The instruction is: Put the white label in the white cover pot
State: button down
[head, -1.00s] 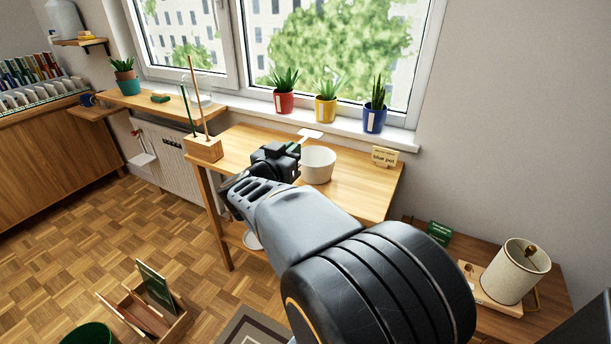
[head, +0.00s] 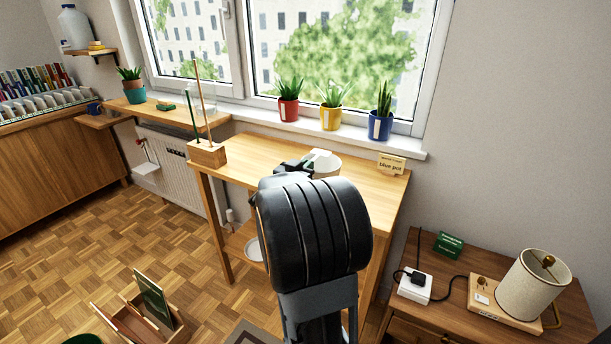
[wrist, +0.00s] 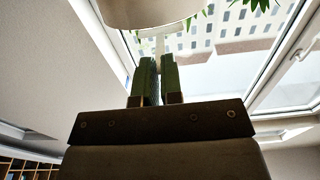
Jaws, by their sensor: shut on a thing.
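The white cover pot (head: 328,170) stands on the wooden table by the window, partly hidden behind my arm. My gripper (head: 296,166) is at the pot's left side, mostly hidden by my arm. The flat head of the white label (head: 318,154) shows over the pot's rim; I cannot tell whether it touches. In the wrist view my gripper (wrist: 159,66) is shut with its green fingers on the label's thin pale stem (wrist: 160,48). The pale pot (wrist: 150,12) fills the top of that view, just beyond the fingertips.
A "blue pot" sign (head: 391,165) stands at the table's right end. A wooden block with upright sticks (head: 207,154) stands at the left end. Red (head: 288,109), yellow (head: 330,117) and blue (head: 380,125) plant pots line the sill. A lamp (head: 532,284) stands at right.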

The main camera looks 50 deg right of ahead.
jog(key=shift+f, duration=0.8)
jog(key=shift+f+b, duration=0.45)
jog(key=shift+f, duration=0.2)
jog(key=c, duration=1.3)
grip_release()
jog(key=shift+r, duration=0.1)
